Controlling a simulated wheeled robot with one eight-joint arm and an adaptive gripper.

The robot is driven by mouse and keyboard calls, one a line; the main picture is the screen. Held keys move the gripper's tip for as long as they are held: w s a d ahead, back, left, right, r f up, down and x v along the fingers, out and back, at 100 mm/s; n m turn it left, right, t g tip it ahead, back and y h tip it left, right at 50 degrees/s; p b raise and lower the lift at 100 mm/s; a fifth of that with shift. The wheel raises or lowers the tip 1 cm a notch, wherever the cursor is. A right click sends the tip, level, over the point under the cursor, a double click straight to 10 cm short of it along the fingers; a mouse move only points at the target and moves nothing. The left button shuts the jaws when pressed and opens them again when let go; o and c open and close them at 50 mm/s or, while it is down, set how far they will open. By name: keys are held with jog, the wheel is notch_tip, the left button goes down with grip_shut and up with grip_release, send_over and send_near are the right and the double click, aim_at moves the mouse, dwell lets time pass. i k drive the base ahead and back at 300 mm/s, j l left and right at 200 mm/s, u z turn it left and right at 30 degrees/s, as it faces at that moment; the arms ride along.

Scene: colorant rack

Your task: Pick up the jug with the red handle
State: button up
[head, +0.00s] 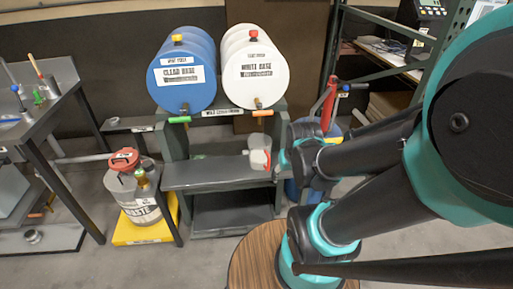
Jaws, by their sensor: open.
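A small pale grey-white jug (257,143) stands near the right end of the dark shelf of the rack, below the white drum. Its red handle (267,159) shows on its right side, facing my arm. My gripper (281,160) is just right of the jug, close to the handle. It is open. My own wrist and arm links hide much of it, and I cannot tell whether a finger touches the handle.
A blue drum (184,75) and a white drum (254,62) lie on the rack above the shelf (205,175). A grey waste can (132,190) with a red top stands on a yellow base (145,234) at left. A dark workbench (55,110) is far left.

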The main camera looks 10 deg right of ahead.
aim_at(259, 145)
jog(key=j+u, duration=0.15)
jog(key=j, duration=0.25)
jog(key=i+j+u, duration=0.15)
jog(key=j, duration=0.3)
jog(key=j+u, duration=0.15)
jog(key=j, duration=0.25)
